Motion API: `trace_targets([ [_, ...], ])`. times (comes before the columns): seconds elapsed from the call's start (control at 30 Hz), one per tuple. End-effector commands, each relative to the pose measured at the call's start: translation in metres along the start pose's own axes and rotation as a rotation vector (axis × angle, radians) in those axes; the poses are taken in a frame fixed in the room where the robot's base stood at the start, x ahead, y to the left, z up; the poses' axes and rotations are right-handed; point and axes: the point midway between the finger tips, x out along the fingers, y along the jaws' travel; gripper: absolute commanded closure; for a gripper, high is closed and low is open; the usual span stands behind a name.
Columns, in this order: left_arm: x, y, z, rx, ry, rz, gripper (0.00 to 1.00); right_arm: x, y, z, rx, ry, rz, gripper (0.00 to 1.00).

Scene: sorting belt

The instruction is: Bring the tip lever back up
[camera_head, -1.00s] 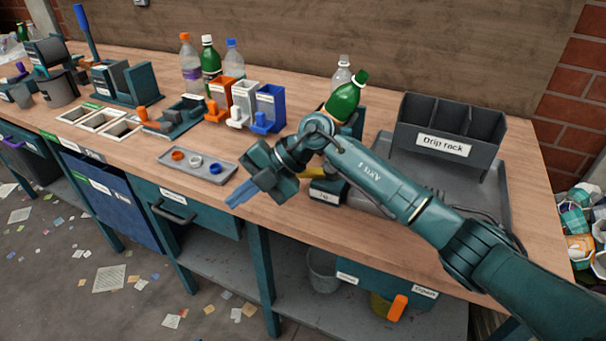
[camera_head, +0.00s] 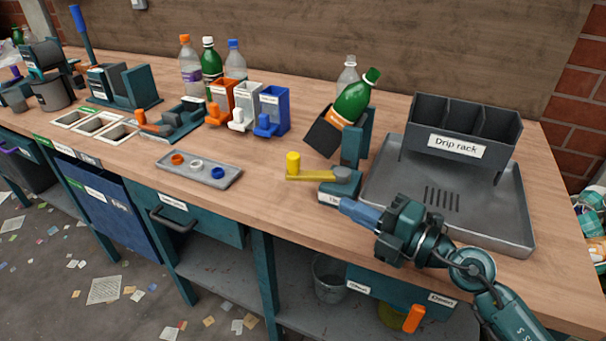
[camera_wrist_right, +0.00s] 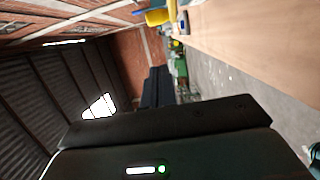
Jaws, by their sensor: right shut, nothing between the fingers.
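The tip lever (camera_head: 312,177) has a flat yellow arm lying near level over the bench, with an upright yellow knob (camera_head: 293,162) at its left end and a grey hub at its right end. Behind it, the dark tipping cradle (camera_head: 322,137) leans over, with a green bottle (camera_head: 355,100) tilted in it. My right gripper (camera_head: 350,208) is shut and empty. Its blue fingers point left, just in front of the lever's labelled base, to the right of the knob. A yellow piece, probably the knob, shows at the top of the wrist view (camera_wrist_right: 157,17). My left gripper is out of view.
The drip rack (camera_head: 457,148) on its grey tray (camera_head: 520,215) stands to the right. A small tray of caps (camera_head: 222,180) lies to the left. Orange, white and blue dispensers (camera_head: 275,107) stand behind it. The bench front between cap tray and lever is clear.

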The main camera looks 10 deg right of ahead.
Motion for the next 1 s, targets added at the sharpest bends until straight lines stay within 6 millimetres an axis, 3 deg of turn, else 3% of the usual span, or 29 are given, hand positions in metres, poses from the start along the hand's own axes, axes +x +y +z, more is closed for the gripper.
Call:
trace_targets([
  [0.17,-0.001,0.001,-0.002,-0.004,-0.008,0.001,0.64,0.026,0.003,-0.001,0.002,0.003,0.004,1.00],
  [0.5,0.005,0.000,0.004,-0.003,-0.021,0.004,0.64,0.100,0.001,-0.002,0.003,0.005,0.003,1.00],
  [0.7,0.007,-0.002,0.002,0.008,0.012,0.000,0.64,0.118,-0.003,0.019,0.002,0.004,-0.001,1.00],
  [1.0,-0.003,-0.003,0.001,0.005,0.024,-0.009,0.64,0.126,-0.001,0.027,0.003,0.005,-0.002,1.00],
])
